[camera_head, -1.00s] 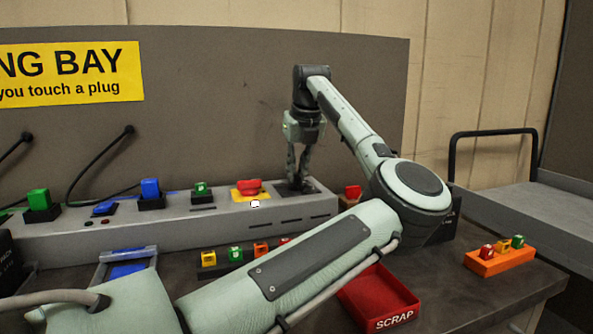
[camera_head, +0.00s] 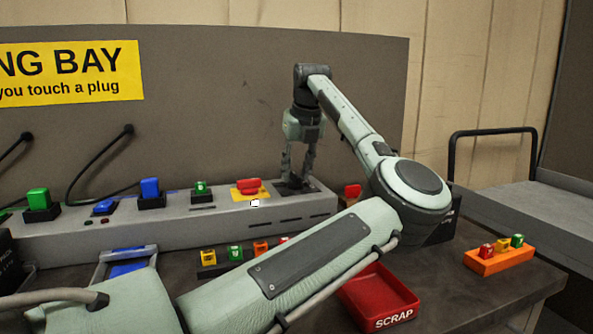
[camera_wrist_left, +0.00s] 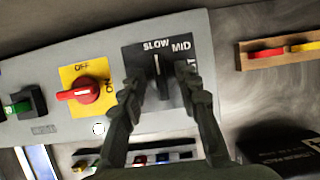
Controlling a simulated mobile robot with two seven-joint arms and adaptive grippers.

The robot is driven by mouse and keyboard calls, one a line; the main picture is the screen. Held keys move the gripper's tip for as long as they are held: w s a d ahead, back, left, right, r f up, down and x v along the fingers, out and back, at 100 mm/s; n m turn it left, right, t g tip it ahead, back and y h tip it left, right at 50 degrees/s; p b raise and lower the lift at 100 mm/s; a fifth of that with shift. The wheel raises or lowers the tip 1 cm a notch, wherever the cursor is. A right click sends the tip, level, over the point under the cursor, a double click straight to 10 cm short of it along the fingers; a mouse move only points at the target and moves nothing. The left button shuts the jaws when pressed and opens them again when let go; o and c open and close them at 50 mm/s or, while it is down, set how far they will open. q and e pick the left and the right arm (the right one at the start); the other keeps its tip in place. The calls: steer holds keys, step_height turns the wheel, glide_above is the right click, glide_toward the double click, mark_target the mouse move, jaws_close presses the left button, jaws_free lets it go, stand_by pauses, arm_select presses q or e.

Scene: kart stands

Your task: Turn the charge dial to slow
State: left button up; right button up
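The charge dial (camera_wrist_left: 163,85) is a black knob on a black plate (camera_wrist_left: 138,58) marked SLOW, MID and a third, partly hidden word. Its white pointer line is at SLOW. In the head view the dial plate (camera_head: 310,186) is at the right end of the grey charger console (camera_head: 150,228), and the fingers hide most of the knob. My left gripper (camera_wrist_left: 161,78) points down over the dial, open, one finger on each side of the knob with gaps visible. It shows in the head view too (camera_head: 297,180). My right gripper is not in view.
A red switch (camera_wrist_left: 86,91) on a yellow OFF/ON plate is beside the dial. Green (camera_head: 38,199) and blue (camera_head: 150,188) plugs stand further left. A red SCRAP tray (camera_head: 392,312) and an orange fuse rack (camera_head: 498,262) are to the right.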

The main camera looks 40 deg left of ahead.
arm_select(q)
steer(key=v, duration=1.2)
steer(key=shift+f, duration=0.1)
